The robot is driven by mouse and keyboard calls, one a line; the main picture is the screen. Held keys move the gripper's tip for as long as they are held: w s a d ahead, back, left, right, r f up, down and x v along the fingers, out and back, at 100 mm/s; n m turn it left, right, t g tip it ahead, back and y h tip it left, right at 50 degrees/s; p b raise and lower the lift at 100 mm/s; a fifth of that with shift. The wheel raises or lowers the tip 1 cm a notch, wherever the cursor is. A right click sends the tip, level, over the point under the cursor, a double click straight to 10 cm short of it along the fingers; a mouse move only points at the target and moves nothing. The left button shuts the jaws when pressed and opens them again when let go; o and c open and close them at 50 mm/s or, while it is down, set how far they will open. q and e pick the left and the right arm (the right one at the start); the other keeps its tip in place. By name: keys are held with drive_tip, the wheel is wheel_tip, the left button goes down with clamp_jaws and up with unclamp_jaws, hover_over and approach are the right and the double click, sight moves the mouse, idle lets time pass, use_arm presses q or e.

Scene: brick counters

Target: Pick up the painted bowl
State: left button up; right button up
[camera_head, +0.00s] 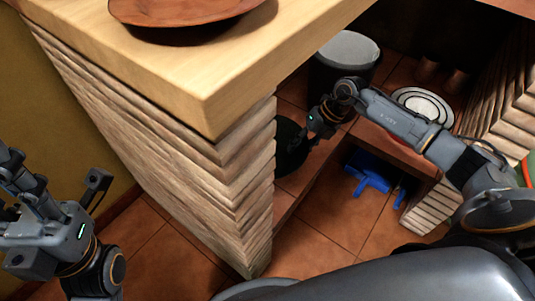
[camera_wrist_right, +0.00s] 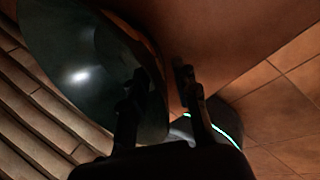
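A dark green, glossy bowl, which I take for the painted bowl (camera_head: 288,146), is partly hidden behind the brick counter's corner in the head view. It fills the upper left of the right wrist view (camera_wrist_right: 85,60), with its rim edge-on to the fingers. My right gripper (camera_head: 308,138) is at the bowl's right side. In the wrist view its two fingers (camera_wrist_right: 162,78) stand apart, one in front of the bowl and one beyond its right edge; I cannot tell whether they touch it. My left gripper (camera_head: 58,183) is open and empty, away at the lower left.
A wooden counter top (camera_head: 215,85) on stacked brick carries a brown dish (camera_head: 180,12). Behind my right arm are a grey bin (camera_head: 346,50) and a white plate (camera_head: 423,104). A blue object (camera_head: 370,172) lies under a low shelf. Tiled floor (camera_head: 325,215) is open in front.

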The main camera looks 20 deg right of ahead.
clamp_jaws()
drive_tip(key=shift+r, duration=0.1)
